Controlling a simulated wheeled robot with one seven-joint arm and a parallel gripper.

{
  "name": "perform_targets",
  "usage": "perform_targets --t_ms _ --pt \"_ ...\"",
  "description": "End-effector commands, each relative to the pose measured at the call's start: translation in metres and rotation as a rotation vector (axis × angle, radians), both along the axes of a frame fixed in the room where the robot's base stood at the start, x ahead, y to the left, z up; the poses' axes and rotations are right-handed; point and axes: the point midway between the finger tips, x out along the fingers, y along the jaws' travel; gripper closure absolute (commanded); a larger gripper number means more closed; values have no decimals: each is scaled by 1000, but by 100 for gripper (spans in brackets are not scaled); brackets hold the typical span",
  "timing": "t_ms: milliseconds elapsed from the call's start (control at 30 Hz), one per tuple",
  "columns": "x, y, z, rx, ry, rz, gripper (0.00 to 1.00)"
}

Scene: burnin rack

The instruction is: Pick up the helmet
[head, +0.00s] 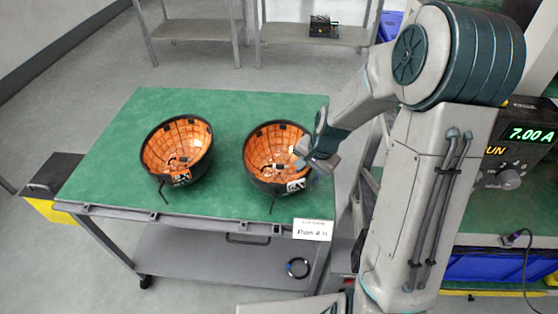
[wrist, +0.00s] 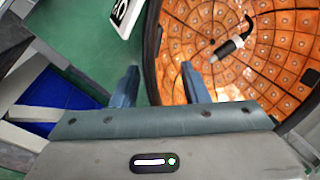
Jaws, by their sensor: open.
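Two dark helmets lie open side up on a green-topped cart, with orange, grid-patterned insides. The left helmet (head: 177,147) stands apart from my gripper. The right helmet (head: 273,148) has my gripper (head: 305,156) at its right rim. In the wrist view my gripper (wrist: 158,76) is open, with one finger outside the rim and one over the orange inside. The dark rim of this helmet (wrist: 151,42) runs between the fingers. A dark cable with a light connector shows inside it. I cannot tell whether the fingers touch the rim.
The green cart top (head: 110,150) is clear at the left and back. A white label (head: 312,229) hangs at its front edge. A black ring (head: 298,267) lies on the lower shelf. A rack with a lit display (head: 530,134) stands at the right.

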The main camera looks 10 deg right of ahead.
Motion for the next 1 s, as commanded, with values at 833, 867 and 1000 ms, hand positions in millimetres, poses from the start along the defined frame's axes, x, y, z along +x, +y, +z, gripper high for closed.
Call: perform_targets --t_ms 833,867,1000 --pt "2 0 -10 -1 -2 -5 100" --pt "2 0 -10 -1 -1 -5 100" --pt "2 0 -9 -1 -1 -6 100"
